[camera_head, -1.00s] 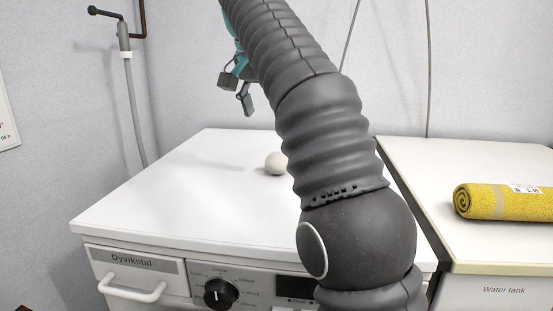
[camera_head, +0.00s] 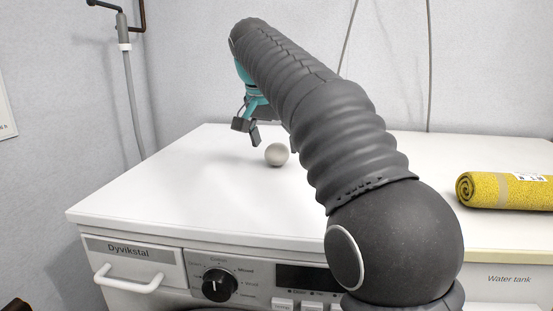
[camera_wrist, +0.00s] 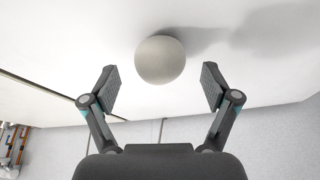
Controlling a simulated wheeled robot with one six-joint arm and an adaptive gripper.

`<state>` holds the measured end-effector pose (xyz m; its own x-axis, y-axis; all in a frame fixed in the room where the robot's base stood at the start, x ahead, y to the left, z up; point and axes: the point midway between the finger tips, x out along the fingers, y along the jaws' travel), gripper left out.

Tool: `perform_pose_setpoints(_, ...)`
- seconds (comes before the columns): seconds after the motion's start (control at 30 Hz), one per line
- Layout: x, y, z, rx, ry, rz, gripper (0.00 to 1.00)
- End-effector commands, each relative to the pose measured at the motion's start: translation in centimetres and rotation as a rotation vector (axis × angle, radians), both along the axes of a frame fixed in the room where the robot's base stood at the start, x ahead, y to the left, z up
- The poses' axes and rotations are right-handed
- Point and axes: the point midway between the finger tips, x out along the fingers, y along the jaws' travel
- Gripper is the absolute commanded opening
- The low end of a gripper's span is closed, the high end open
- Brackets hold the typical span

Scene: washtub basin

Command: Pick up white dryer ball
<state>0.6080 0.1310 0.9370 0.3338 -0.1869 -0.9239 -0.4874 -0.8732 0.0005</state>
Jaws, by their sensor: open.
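The white dryer ball (camera_head: 277,154) rests on the white top of the washing machine (camera_head: 150,190), towards its back. My gripper (camera_head: 250,136) is open and empty, close to the ball at its upper left in the head view. Part of the gripper is hidden behind my arm. In the wrist view the ball (camera_wrist: 160,60) lies centred between the lines of the two open fingers (camera_wrist: 160,88), just beyond their tips. No finger appears to touch it. The ball casts a shadow to the right there.
A rolled yellow towel (camera_head: 505,191) lies on the neighbouring white surface at the right, labelled Water tank below. A wall with a pipe (camera_head: 128,80) stands behind. The machine top around the ball is otherwise clear.

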Motion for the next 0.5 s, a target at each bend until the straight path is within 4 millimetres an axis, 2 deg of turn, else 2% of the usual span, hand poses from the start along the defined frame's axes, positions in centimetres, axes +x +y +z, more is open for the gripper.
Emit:
perform_pose_setpoints(0.03, 0.2, -0.1, -1.1, 0.0, 0.001, 0.0, 0.87)
perform_pose_setpoints(0.2, 0.8, -0.5, -2.6, 0.0, 0.0, -0.001, 0.87)
perform_pose_setpoints(0.5, 0.9, -0.5, -2.8, 0.0, 0.0, 0.0, 0.87)
